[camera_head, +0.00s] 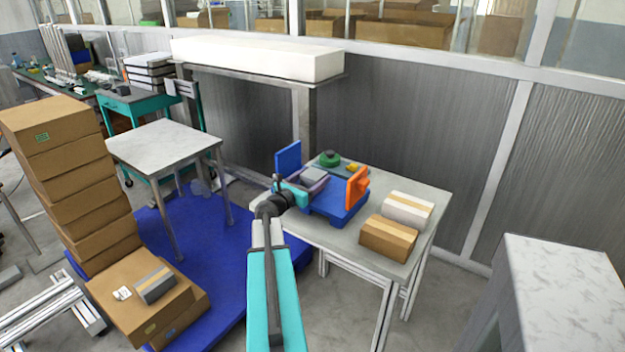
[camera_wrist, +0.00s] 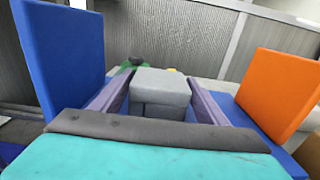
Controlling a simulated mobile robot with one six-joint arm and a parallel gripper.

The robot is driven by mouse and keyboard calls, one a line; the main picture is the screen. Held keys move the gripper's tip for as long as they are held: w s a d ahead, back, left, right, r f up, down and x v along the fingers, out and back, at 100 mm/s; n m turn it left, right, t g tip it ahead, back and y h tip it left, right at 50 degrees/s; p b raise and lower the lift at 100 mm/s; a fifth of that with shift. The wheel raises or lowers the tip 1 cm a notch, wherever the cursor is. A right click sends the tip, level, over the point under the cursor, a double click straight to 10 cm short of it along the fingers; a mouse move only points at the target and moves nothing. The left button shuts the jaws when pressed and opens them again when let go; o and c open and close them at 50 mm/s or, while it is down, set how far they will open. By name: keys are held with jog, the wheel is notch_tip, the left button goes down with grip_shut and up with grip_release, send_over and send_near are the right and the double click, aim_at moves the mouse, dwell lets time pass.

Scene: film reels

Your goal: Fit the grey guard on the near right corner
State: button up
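A grey block (camera_head: 314,176), which looks like the grey guard, sits between the purple fingers of my gripper (camera_head: 308,184). In the wrist view the grey block (camera_wrist: 161,92) fills the gap between both fingers of the gripper (camera_wrist: 160,98), and they appear closed on it. It is over the blue base (camera_head: 347,210) on the table; whether it touches the base is hidden. An upright blue panel (camera_head: 288,159) stands to the left of the gripper and an upright orange panel (camera_head: 354,190) to its right. Both also show in the wrist view, blue (camera_wrist: 66,58) and orange (camera_wrist: 279,92).
Behind the base lies a dark board with a green round part (camera_head: 330,158) and a yellow part (camera_head: 353,167). A white box (camera_head: 405,211) and a brown box (camera_head: 388,239) stand at the table's right (camera_head: 428,192). Another table (camera_head: 165,143) at left is bare.

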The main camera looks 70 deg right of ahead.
aim_at(313, 174)
jog(key=c, duration=0.8)
jog(key=shift+r, duration=0.2)
jog(key=shift+r, duration=1.35)
jog(key=shift+s+a+r, duration=0.15)
jog(key=shift+a+r, duration=0.1)
jog(key=s+a, duration=0.1)
jog(key=a, duration=0.2)
jog(key=s+a+b, duration=0.1)
jog(key=a, duration=0.2)
jog(key=s+a+r, duration=0.1)
jog(key=s+a, duration=0.1)
jog(key=a, duration=0.1)
jog(key=shift+a+b, duration=0.25)
jog(key=shift+b, duration=0.1)
jog(key=shift+r+p, duration=0.15)
jog(key=shift+p, duration=1)
jog(key=shift+a+p, duration=0.15)
jog(key=shift+p, duration=1.1)
jog(key=a+p, duration=0.1)
jog(key=p, duration=0.3)
jog(key=a+p, duration=0.1)
jog(key=p, duration=0.4)
jog(key=shift+s+r, duration=0.15)
jog(key=shift+s, duration=0.25)
